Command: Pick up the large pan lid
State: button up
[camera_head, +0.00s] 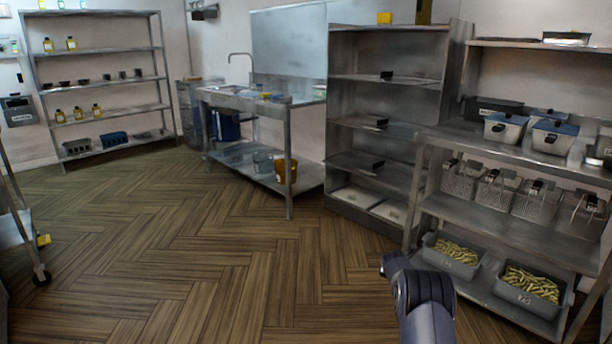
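I cannot make out a large pan lid in the head view. Part of my arm (418,300) shows at the bottom, right of the middle, over the wooden floor. The fingers of my gripper are not in view, so nothing shows of what they hold.
A metal shelf rack (104,84) with bottles stands at the back left. A sink table (262,101) stands at the back wall. A tall shelf unit (385,128) and a rack with fry baskets (489,186) and bins of fries (531,287) line the right. The wooden floor (190,250) is clear.

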aim_at(398, 175)
jog(key=i+u, duration=0.1)
jog(key=i, duration=2.05)
jog(key=i+z, duration=0.2)
jog(key=i, duration=0.45)
jog(key=i+z, duration=0.2)
jog(key=i, duration=0.5)
jog(key=i+j+z, duration=0.2)
jog(key=i, duration=0.45)
